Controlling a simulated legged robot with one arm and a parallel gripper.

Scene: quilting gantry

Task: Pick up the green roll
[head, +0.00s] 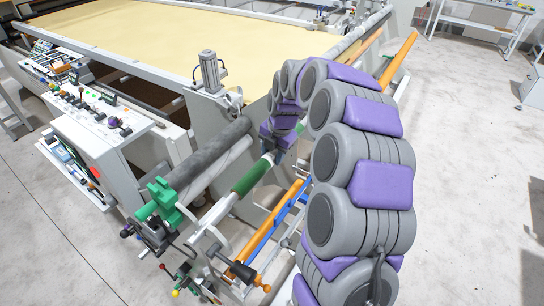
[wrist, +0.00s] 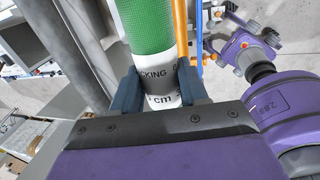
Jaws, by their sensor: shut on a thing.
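The green roll (head: 250,179) lies slantwise along the front of the machine in the head view. It has green sections and white sections. In the wrist view its green textured part (wrist: 145,25) is at the top, above a white band with dark lettering. My gripper (wrist: 160,92) has its two dark blue fingers on either side of this white band, shut on it. In the head view my gripper (head: 270,152) is at the roll's white part, partly hidden by my own purple and grey arm. The roll's far end is mostly hidden behind my arm.
A dark grey roller (head: 205,158) runs parallel, just left of the green roll. A green bracket (head: 164,199) stands at its near end. Orange bars (head: 270,225) and a blue rail (head: 283,214) lie to the right. A control console (head: 95,120) stands left. Open floor (head: 460,120) lies right.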

